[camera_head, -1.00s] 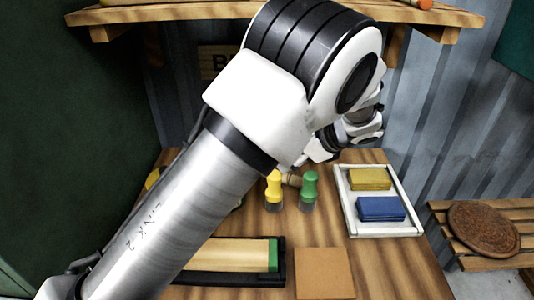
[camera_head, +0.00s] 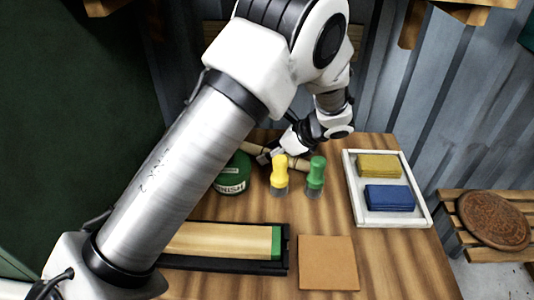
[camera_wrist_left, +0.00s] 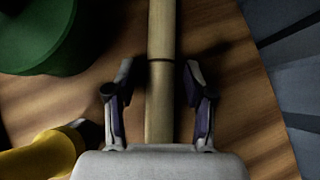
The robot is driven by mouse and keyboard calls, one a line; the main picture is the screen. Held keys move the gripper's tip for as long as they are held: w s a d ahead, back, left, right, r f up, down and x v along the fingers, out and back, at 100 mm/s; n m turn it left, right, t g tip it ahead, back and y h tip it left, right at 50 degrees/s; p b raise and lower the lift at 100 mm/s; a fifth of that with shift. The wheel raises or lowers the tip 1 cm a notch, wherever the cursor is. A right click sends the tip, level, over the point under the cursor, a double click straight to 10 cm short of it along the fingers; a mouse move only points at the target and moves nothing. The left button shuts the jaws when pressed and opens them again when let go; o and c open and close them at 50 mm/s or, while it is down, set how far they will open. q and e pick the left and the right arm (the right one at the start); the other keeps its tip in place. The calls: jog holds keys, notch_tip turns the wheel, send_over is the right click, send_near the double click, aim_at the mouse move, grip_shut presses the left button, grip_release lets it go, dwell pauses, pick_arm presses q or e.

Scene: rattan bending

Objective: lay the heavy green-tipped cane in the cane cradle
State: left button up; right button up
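A pale cane (camera_head: 257,149) lies across the back of the table, partly behind the tool handles and my left gripper (camera_head: 270,155). In the left wrist view the cane (camera_wrist_left: 160,75) runs between the two fingers of my left gripper (camera_wrist_left: 158,95). The fingers are open, with a gap on each side of the cane. No green tip shows on its visible part. A black tray-like holder (camera_head: 285,262) at the front, perhaps the cradle, contains a flat pale wooden piece (camera_head: 225,240) with a green end (camera_head: 276,243). My arm covers its left part. My right gripper is not in view.
A yellow-handled tool (camera_head: 280,168) and a green-handled tool (camera_head: 316,172) stand close to my gripper. A green tin (camera_head: 232,178) is left of them. A white tray (camera_head: 426,212) with yellow and blue blocks is right. A brown square (camera_head: 328,262) lies at the front.

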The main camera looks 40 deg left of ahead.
pick_arm(q)
grip_shut()
notch_tip(320, 180, up, 10)
jog(key=shift+f, duration=0.1)
